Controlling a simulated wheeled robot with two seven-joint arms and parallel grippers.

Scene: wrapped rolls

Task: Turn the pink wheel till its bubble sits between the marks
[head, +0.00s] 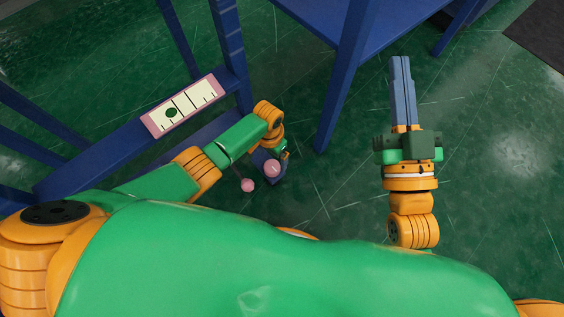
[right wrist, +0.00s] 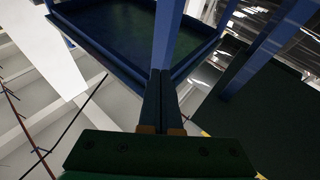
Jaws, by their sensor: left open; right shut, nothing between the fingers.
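A pink-framed level gauge (head: 153,127) lies on a blue rail at the upper left of the head view. Its dark green bubble (head: 171,112) is left of the middle of the pale strip, beside a long black line. Two pink round knobs, one at the left (head: 247,185) and one at the right (head: 271,168), show below my left wrist; the rest of the pink wheel is hidden or cannot be made out. My left gripper (head: 284,153) is open close above the right knob, largely hidden by its wrist. My right gripper (head: 402,62) is shut and empty, away from the gauge.
A blue table (head: 350,30) with legs stands at the top of the head view, its leg between my two grippers. Blue frame posts (head: 230,50) rise behind the gauge. The green floor around my right gripper is clear. A dark mat lies at the upper right.

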